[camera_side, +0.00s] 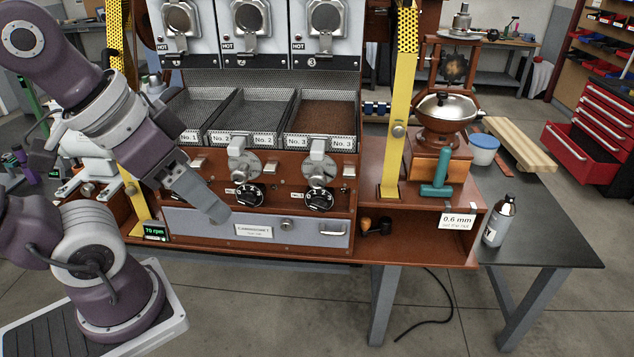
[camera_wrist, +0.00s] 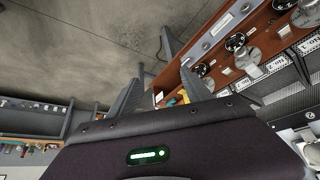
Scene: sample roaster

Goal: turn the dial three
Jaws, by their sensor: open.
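Dial three appears to be the black dial (camera_side: 320,199) at the right of the brown front panel, below the tray marked No. 3. A silver knob-like fitting (camera_side: 320,165) sits just above it. Another black dial (camera_side: 248,195) is to its left, below tray No. 2. In the wrist view, several black dials show along the panel; the one nearest my fingers (camera_wrist: 203,70) looks like dial three. My gripper (camera_side: 216,212) is open and empty, in front of the panel's left part, left of both dials and apart from them. Its fingers (camera_wrist: 152,50) are spread over the floor in the wrist view.
A grey drawer (camera_side: 190,222) lies below the dials. A yellow post (camera_side: 398,140) stands right of the panel, with another at the left. A teal-handled tool (camera_side: 437,178) and a bottle (camera_side: 499,222) are further right. Space before the dials is clear.

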